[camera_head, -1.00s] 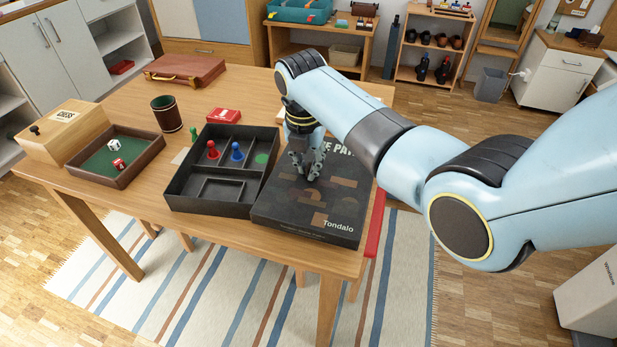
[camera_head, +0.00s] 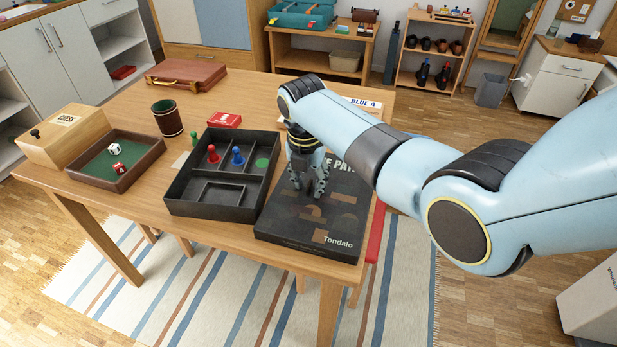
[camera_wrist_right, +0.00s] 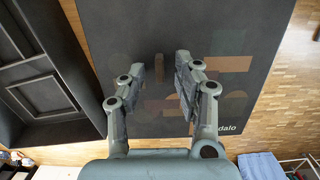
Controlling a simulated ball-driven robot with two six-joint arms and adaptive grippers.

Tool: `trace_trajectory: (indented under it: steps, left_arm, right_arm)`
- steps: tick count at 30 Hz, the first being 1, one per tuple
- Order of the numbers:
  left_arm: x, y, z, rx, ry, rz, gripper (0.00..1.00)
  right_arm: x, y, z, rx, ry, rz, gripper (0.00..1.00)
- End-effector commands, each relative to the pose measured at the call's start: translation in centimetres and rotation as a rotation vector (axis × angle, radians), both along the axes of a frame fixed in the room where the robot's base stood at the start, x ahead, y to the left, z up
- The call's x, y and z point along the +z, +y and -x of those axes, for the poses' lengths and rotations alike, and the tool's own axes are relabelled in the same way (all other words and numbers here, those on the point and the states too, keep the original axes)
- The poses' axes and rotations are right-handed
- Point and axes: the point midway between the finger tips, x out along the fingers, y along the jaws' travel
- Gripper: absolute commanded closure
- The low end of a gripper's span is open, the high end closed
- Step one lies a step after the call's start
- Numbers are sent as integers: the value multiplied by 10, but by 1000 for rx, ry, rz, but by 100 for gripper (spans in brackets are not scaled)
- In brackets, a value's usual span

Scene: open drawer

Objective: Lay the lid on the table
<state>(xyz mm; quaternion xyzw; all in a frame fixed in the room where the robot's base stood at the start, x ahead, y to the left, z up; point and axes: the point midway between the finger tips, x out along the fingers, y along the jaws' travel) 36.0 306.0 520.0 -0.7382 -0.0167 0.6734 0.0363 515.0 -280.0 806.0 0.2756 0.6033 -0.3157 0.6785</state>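The lid (camera_head: 338,205) is a dark, flat box cover with brown printed shapes and the word "Tondalo". It lies on the wooden table (camera_head: 125,92) near the front right edge, right of the open black box (camera_head: 222,205). My right gripper (camera_head: 309,194) points down over the lid's upper left part. In the wrist view the right gripper (camera_wrist_right: 169,70) has its fingers spread apart, with the lid (camera_wrist_right: 215,35) below and a small brown shape between the tips. Whether the tips touch the lid is unclear. My left gripper is out of view.
The open box holds red and blue pawns. Left of it are a dice tray (camera_head: 143,172), a wooden chess box (camera_head: 52,140) and a dark cup (camera_head: 167,117). A red card box (camera_head: 224,120) and brown case (camera_head: 187,73) lie behind. The table's back middle is clear.

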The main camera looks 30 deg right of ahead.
Motion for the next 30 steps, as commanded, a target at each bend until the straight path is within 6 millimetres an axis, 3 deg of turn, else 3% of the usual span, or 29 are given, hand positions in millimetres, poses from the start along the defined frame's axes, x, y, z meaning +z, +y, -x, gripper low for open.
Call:
trace_trajectory:
  steps: [5, 18, 23, 30]
  left_arm:
    - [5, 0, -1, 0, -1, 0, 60]
    - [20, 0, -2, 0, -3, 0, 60]
    - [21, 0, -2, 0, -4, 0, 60]
    - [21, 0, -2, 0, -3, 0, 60]
  right_arm:
    - [18, 1, 0, 0, -3, 0, 68]
    - [106, 10, 7, 0, -3, -1, 68]
    - [119, 12, 8, 1, -1, -1, 68]
    - [120, 12, 8, 0, 0, 0, 68]
